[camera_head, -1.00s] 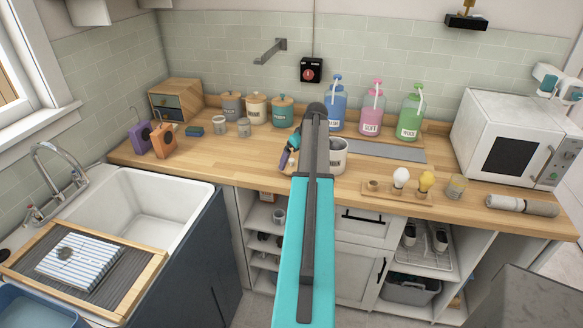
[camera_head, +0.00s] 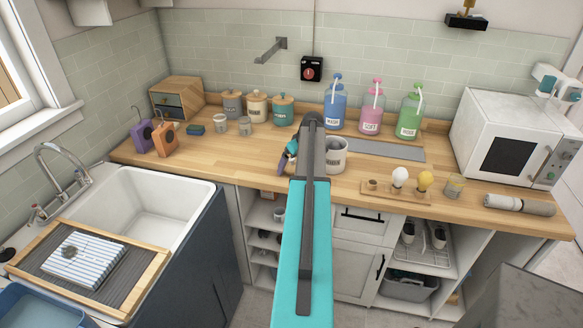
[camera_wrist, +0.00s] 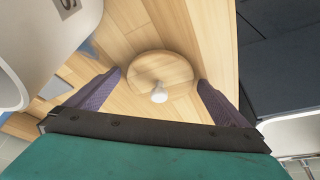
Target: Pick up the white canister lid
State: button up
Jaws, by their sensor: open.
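The canister lid is a round light-wood disc (camera_wrist: 150,66) with a small white knob (camera_wrist: 159,95). In the wrist view it lies flat on the wooden counter. My gripper (camera_wrist: 161,80) is open, with one purple finger on each side of the lid and a gap left around it. The white canister (camera_wrist: 45,35) stands close by at upper left of the wrist view. It also shows in the head view (camera_head: 336,158), upright and without a lid. In the head view my gripper (camera_head: 284,163) is low over the counter beside the canister, and my arm largely hides the lid.
The wooden counter's front edge (camera_head: 240,184) is near the lid. A bulb holder (camera_head: 395,190) stands right of the canister. Three lidded canisters, including a teal one (camera_head: 283,112), and pump bottles (camera_head: 336,105) stand behind. A sink (camera_head: 160,200) is at left.

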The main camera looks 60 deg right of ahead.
jog(key=c, duration=1)
jog(key=shift+r, duration=0.1)
jog(key=shift+r+b, duration=1.2)
jog(key=shift+r, duration=0.45)
jog(key=s+a+b, duration=0.1)
jog(key=s+a, duration=0.2)
jog(key=s+a+r+b, duration=0.1)
jog(key=s+a+b, duration=0.1)
jog(key=s+a, duration=0.2)
jog(key=s+a+b, duration=0.2)
jog(key=s+a, duration=0.2)
jog(key=shift+s+a+r, duration=0.1)
jog(key=shift+s+r, duration=0.1)
jog(key=shift+r, duration=0.05)
jog(key=shift+w, duration=0.1)
